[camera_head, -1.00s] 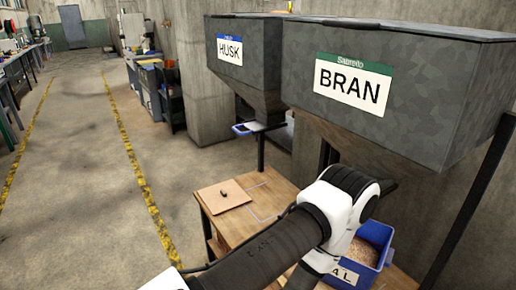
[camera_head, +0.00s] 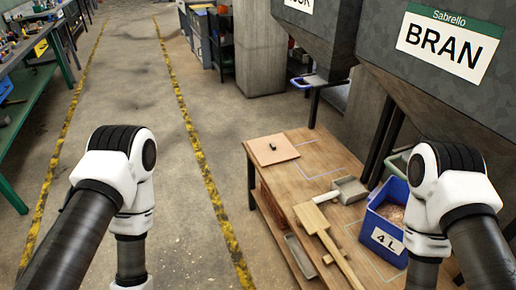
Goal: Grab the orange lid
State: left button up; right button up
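A flat, square, pale orange lid (camera_head: 274,149) with a small dark knob lies on the far left corner of the wooden table (camera_head: 328,150). Nothing touches it from above. My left arm stands at the left over the floor, apart from the table, and its lower end runs out of the bottom edge. My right arm stands at the right, in front of part of the blue bin, and also runs out of the bottom edge. Neither gripper is in view, so whether they are open or shut is hidden.
A blue bin (camera_head: 378,231) marked 4 L holds grain on the table's right. A metal scoop (camera_head: 350,189) and a wooden mallet-like tool (camera_head: 326,237) lie left of it. The BRAN hopper (camera_head: 478,78) overhangs at right. The floor left of the table is clear.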

aim_at(273, 149)
jog(key=z, duration=0.6)
jog(key=i+j+z, duration=0.2)
jog(key=j+z, duration=0.2)
jog(key=i+j+z, duration=0.1)
jog(key=j+z, duration=0.3)
jog(key=j, duration=0.25)
jog(key=j+z, duration=0.4)
jog(key=j, duration=0.2)
jog(key=i+j, duration=0.1)
jog(key=j, duration=0.4)
jog(key=i+j, duration=0.15)
jog(key=j, duration=0.35)
jog(key=i+j+z, duration=0.1)
jog(key=j, duration=0.35)
jog(key=i+j, duration=0.1)
jog(key=j, duration=0.4)
